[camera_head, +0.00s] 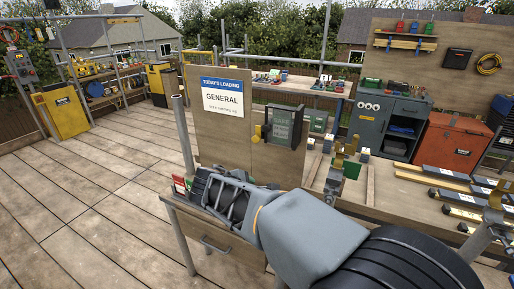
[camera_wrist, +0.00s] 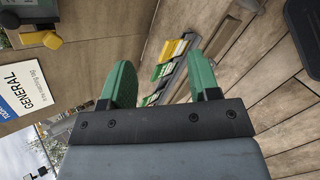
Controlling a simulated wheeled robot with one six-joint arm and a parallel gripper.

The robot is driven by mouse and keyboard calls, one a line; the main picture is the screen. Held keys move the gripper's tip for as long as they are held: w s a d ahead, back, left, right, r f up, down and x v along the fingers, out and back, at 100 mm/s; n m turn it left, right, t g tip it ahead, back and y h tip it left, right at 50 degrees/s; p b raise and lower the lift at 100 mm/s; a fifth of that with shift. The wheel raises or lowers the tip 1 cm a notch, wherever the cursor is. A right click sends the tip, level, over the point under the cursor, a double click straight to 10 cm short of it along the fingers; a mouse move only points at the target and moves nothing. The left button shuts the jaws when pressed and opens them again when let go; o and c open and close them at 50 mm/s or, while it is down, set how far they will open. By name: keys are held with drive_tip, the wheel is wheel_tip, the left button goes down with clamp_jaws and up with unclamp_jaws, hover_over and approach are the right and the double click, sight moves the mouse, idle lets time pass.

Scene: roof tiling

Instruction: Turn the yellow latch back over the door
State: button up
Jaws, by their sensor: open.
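The yellow latch (camera_head: 256,134) shows as a small piece at the left edge of a small dark-framed box with a greenish door (camera_head: 284,127), on the right part of the upright board. At this size I cannot tell how the latch lies against the door. In the wrist view a yellow piece (camera_wrist: 42,39), probably the latch, is at the upper left, beside a dark part. My gripper (camera_wrist: 161,62) has green fingers, spread apart, with nothing held between them. It is apart from the yellow piece. In the head view my arm hides its fingertips.
The board (camera_head: 205,135) carries a "GENERAL" sign (camera_head: 223,97). Below it, a rack of coloured cards (camera_head: 180,186) stands on a drawer cabinet (camera_head: 215,240); the rack (camera_wrist: 170,62) shows beyond my fingers. A workbench with brass fittings (camera_head: 340,165) is to the right. Open deck lies left.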

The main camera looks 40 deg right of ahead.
drive_tip(key=w+d+n+t+h+b, duration=0.1)
drive_tip(key=w+d+n+h+b, duration=0.15)
drive_tip(key=w+n+h, duration=0.2)
drive_tip(key=n+t+h+b, duration=0.15)
drive_tip(key=n+t, duration=0.25)
drive_tip(key=n, duration=0.4)
approach(255, 140)
drive_tip(key=shift+h, duration=0.4)
drive_tip(key=p+x, duration=0.2)
drive_tip(key=x, duration=0.8)
drive_tip(key=shift+w+f, duration=0.1)
drive_tip(key=shift+f, duration=0.05)
drive_tip(key=shift+a, duration=0.1)
drive_tip(key=shift+c, duration=0.5)
drive_tip(key=c, duration=0.8)
